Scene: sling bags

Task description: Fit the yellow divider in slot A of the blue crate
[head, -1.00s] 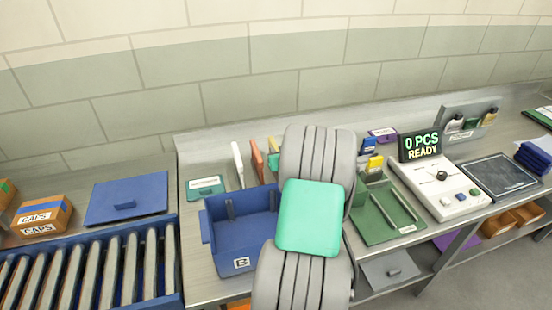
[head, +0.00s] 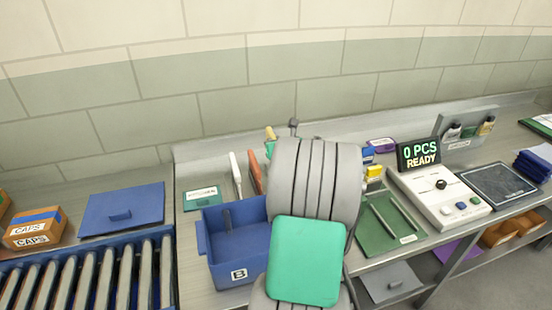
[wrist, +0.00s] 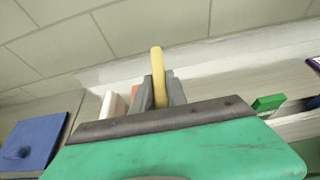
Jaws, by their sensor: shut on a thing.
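The yellow divider (wrist: 157,62) stands upright between the two grey fingers of my gripper (wrist: 159,92) in the wrist view. My gripper is shut on it. In the head view only the top of the yellow divider (head: 269,132) shows, above my arm's left edge, and one finger tip shows beside it. The blue crate (head: 238,248) stands on the bench left of my arm, with a B label on its front. My arm hides its right part. I cannot see slot A.
A white divider (head: 235,172) and an orange divider (head: 254,170) stand behind the crate. A green tray (head: 392,220) and a white control box (head: 440,190) lie to the right. A roller conveyor (head: 85,270) and a blue lid (head: 122,207) are at the left.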

